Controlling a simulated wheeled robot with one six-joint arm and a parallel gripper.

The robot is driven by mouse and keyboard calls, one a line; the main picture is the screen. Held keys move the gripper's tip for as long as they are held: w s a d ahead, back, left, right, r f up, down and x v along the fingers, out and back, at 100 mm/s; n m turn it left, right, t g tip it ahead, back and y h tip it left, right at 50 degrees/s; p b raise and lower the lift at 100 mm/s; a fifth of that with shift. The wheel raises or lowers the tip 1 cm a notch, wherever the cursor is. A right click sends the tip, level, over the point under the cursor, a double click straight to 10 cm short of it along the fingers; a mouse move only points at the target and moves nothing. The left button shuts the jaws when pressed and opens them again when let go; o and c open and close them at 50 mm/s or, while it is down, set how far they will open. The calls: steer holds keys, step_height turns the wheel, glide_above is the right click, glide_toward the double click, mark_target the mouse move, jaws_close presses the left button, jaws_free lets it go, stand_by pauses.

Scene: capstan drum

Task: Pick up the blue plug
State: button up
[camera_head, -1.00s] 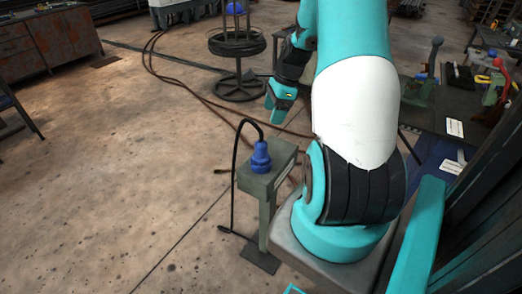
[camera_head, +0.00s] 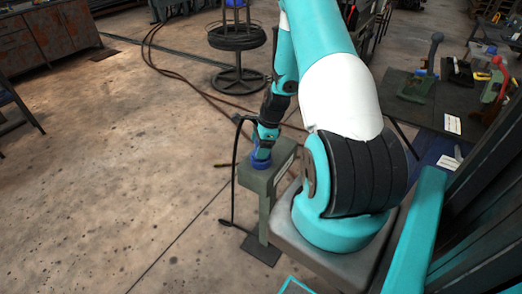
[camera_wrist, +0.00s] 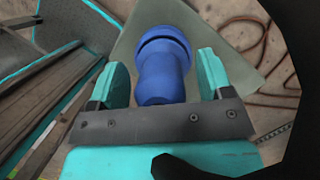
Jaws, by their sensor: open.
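The blue plug (camera_head: 260,162) stands on the small grey-green pedestal (camera_head: 257,183), with its upper part hidden behind my gripper in the head view. My gripper (camera_head: 264,143) is at the plug from above. In the wrist view the plug (camera_wrist: 162,65) lies between the two teal fingers of my gripper (camera_wrist: 162,78). The fingers are open, with a visible gap on each side of the plug. The black cable (camera_head: 235,165) loops beside the pedestal down to the floor.
A cable reel stand (camera_head: 240,80) stands behind the pedestal, and brown hoses (camera_head: 180,73) run across the floor. A dark workbench (camera_head: 425,105) with tools is at the right. The floor to the left is clear.

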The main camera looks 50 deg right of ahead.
steer(key=c, duration=1.1)
